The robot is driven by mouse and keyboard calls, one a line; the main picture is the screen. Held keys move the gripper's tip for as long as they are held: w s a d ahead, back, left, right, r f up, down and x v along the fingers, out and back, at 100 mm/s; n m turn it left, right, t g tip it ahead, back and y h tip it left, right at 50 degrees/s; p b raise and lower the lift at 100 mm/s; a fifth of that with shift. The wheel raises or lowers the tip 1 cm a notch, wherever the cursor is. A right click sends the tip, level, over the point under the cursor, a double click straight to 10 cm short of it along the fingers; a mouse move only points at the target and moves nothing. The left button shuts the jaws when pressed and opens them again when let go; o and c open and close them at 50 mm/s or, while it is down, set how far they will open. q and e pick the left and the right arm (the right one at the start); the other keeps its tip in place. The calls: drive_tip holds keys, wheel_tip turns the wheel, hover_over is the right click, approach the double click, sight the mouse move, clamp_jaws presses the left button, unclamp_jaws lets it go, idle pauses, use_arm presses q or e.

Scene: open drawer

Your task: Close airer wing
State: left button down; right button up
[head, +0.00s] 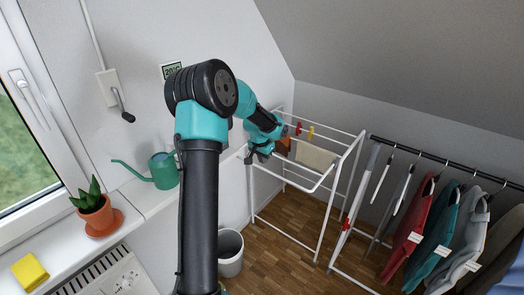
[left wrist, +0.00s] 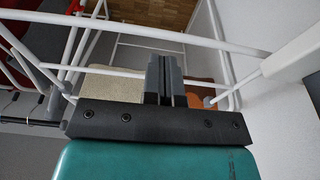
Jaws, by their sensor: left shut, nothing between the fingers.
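The white airer (head: 325,225) stands on the wooden floor right of my arm. A beige cloth (head: 314,155) and an orange-brown cloth (head: 283,146) hang on its top rails. White bars with a red clip (head: 346,223) slope down at its right side; I cannot tell how far this wing stands out. My left gripper (head: 262,155) is at the airer's near left top corner, shut and empty. In the left wrist view its closed fingers (left wrist: 166,72) overlap a white rail (left wrist: 120,72); contact is unclear. My right gripper is not in view.
A clothes rail (head: 440,160) with several hanging garments stands at the right. A grey bin (head: 230,253) stands on the floor near my arm. A green watering can (head: 160,171) and a potted plant (head: 96,209) stand on the sill at the left.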

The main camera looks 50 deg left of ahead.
sight(265, 170)
use_arm(q)
drive_tip(key=x, duration=0.4)
drive_tip(key=shift+w+f, duration=0.1)
drive_tip(key=shift+f, duration=0.3)
drive_tip(key=shift+f, duration=0.1)
